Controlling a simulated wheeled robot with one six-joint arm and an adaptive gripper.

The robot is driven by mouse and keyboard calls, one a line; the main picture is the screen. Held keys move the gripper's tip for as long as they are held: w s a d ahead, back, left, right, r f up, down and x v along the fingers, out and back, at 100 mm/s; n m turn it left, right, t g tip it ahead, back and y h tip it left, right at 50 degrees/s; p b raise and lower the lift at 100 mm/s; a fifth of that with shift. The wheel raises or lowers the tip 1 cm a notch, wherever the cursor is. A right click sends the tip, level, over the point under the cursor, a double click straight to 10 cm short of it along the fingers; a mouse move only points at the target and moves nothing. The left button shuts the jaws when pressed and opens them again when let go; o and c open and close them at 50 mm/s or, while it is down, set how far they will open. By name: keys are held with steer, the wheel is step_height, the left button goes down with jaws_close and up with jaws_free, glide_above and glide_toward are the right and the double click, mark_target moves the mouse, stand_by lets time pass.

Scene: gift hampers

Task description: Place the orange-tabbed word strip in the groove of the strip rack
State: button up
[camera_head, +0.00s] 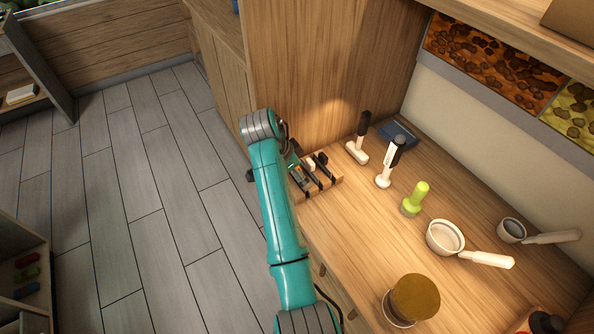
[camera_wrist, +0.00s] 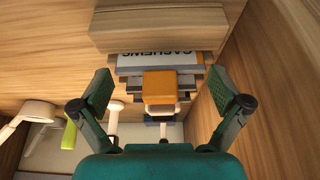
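In the wrist view, the orange tab (camera_wrist: 160,85) of a word strip stands between the two fingers of my gripper (camera_wrist: 160,91). The fingers are spread wide, with a clear gap on each side of the tab. Beyond it lie stacked strips, one pale with the dark word CASHEWS (camera_wrist: 160,60). A light wooden block (camera_wrist: 158,28) is at the top of this view; I cannot tell whether it is the strip rack, and no groove shows. In the head view, my arm partly hides a small wooden holder (camera_head: 333,183) with dark bars at the counter's left end.
A tall wooden panel (camera_head: 315,60) rises close behind the holder. On the counter stand two white tools with dark tops (camera_head: 357,151) (camera_head: 384,180), a green tool (camera_head: 413,201), a white pan (camera_head: 443,238) and a brown-topped jar (camera_head: 414,297). The counter's middle is clear.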

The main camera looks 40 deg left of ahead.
steer(key=shift+r, duration=0.1)
steer(key=v, duration=0.7)
steer(key=shift+s+r, duration=0.15)
steer(key=shift+r, duration=0.1)
stand_by(0.4)
